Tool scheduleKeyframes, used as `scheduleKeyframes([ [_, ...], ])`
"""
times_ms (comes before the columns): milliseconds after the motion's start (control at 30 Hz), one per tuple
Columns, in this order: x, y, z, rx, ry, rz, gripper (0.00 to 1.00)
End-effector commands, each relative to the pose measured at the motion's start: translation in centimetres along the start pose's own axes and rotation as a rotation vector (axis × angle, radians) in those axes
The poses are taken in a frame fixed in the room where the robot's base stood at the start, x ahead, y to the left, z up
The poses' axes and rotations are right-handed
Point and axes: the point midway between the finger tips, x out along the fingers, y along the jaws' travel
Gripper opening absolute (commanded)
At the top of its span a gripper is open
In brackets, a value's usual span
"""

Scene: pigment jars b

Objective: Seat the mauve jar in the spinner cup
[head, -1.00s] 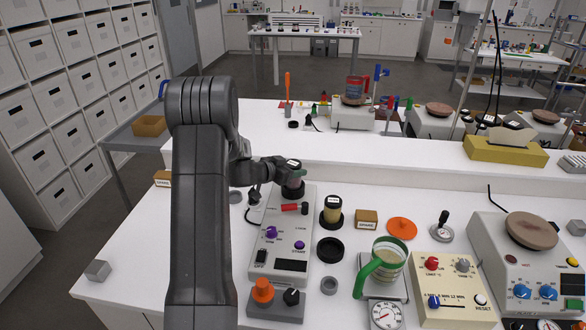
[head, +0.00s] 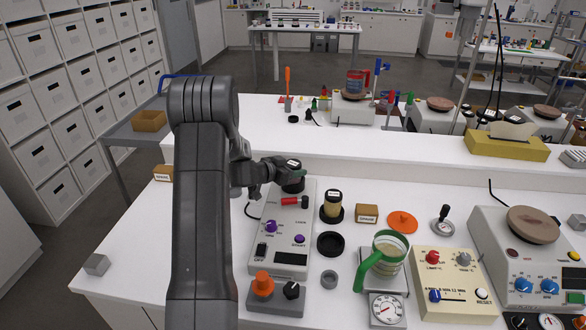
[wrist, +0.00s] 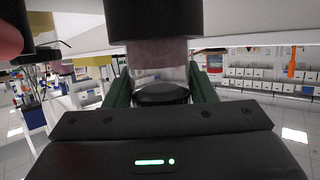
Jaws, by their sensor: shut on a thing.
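My gripper (head: 286,172) is shut on the mauve jar, with its green-padded fingers (wrist: 161,88) on either side. The jar's black lid with a white label (head: 293,163) shows in the head view. In the wrist view, which appears upside down, the clear mauve jar body (wrist: 157,52) runs to the black spinner cup (wrist: 152,16). The jar looks upright and lined up with the cup (head: 293,186) at the back of the grey spinner (head: 284,245). Its lower end meets or enters the cup; I cannot tell how deep.
A red-handled lever (head: 290,202) lies just in front of the cup. Another jar with tan contents (head: 333,205) stands in a black holder to the right. An empty black ring (head: 330,244) and a green-handled jug (head: 385,258) are nearer.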

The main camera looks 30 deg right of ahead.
Motion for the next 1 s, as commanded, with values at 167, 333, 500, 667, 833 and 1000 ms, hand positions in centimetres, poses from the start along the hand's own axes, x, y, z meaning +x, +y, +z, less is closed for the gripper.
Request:
scheduleKeyframes([
  [167, 0.1, 0.0, 0.1, 0.001, 0.001, 0.0, 0.66],
  [333, 0.1, 0.0, 0.2, 0.001, 0.0, 0.0, 0.76],
  [500, 0.0, 0.0, 0.2, 0.0, 0.0, 0.0, 0.76],
  [667, -1.3, -0.1, 0.2, 0.002, 0.001, -0.002, 0.76],
  [833, -4.6, -0.1, 0.3, 0.001, 0.002, -0.004, 0.76],
  [1000, -8.6, -0.1, 0.3, 0.001, 0.001, -0.004, 0.76],
])
